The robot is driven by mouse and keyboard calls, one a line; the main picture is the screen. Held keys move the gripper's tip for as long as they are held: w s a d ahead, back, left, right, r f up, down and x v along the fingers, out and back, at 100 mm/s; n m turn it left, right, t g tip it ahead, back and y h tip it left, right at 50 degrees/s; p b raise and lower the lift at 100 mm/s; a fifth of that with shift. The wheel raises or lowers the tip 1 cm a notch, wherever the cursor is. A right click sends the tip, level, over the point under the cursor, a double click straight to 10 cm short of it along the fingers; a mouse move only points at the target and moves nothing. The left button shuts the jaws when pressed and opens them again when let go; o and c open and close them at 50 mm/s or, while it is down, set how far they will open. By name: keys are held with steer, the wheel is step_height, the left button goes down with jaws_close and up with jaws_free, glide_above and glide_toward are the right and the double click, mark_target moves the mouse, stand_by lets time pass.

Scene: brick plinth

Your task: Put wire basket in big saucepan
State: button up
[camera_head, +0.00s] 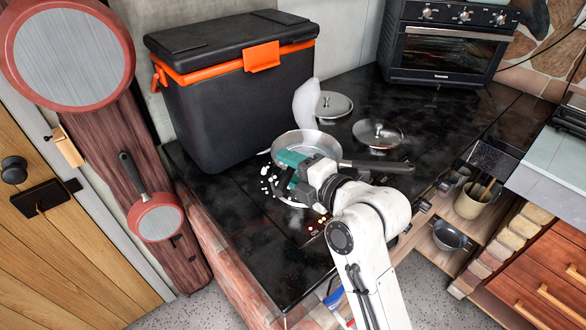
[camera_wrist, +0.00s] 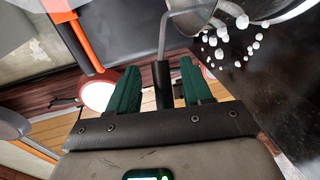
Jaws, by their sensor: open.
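My gripper (camera_head: 287,168) is over the dark counter, at the near left of a shiny metal pan (camera_head: 300,141) with a long dark handle. In the wrist view, my gripper's teal fingers (camera_wrist: 158,82) are apart. A black handle (camera_wrist: 161,74) on a bent grey metal rod (camera_wrist: 165,35) stands between them, with a gap on each side. The rod runs up to a grey metal vessel (camera_wrist: 190,14) at the top edge. Whether this is the wire basket, I cannot tell; no mesh is clear. My arm and gripper hide part of the metal pan's near side in the head view.
Small white balls (camera_head: 266,180) lie scattered on the counter (camera_head: 235,215). Two lids, one (camera_head: 333,104) behind and one (camera_head: 378,133) at right, lie near the pan. A black cooler (camera_head: 230,100) stands close on the left; an oven (camera_head: 445,45) is at the back right.

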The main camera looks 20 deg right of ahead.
steer(key=b+v, duration=0.2)
steer(key=v, duration=1)
steer(key=s+f+m+g, duration=0.1)
steer(key=f, duration=0.2)
steer(key=s+f+m+g+h, duration=0.1)
steer(key=f+m, duration=0.1)
steer(key=f, duration=0.1)
steer(key=s+d+f+m+g, duration=0.1)
steer(key=f+m, duration=0.1)
steer(key=f, duration=0.1)
steer(key=shift+s+f+h, duration=0.1)
steer(key=shift+h, duration=0.2)
steer(key=s+d+f+m+g+h, duration=0.2)
steer(key=s+f+m+g, duration=0.3)
steer(key=s+f+m, duration=0.4)
steer(key=s+d+f+m+g+h, duration=0.2)
steer(key=s+f+m+g, duration=0.3)
steer(key=s+f+m, duration=0.3)
steer(key=s+f, duration=0.2)
steer(key=s, duration=0.2)
steer(key=shift+s+d+f+m, duration=0.2)
steer(key=shift+s+d+m, duration=0.1)
steer(key=shift+d+m, duration=0.1)
steer(key=shift+o, duration=0.4)
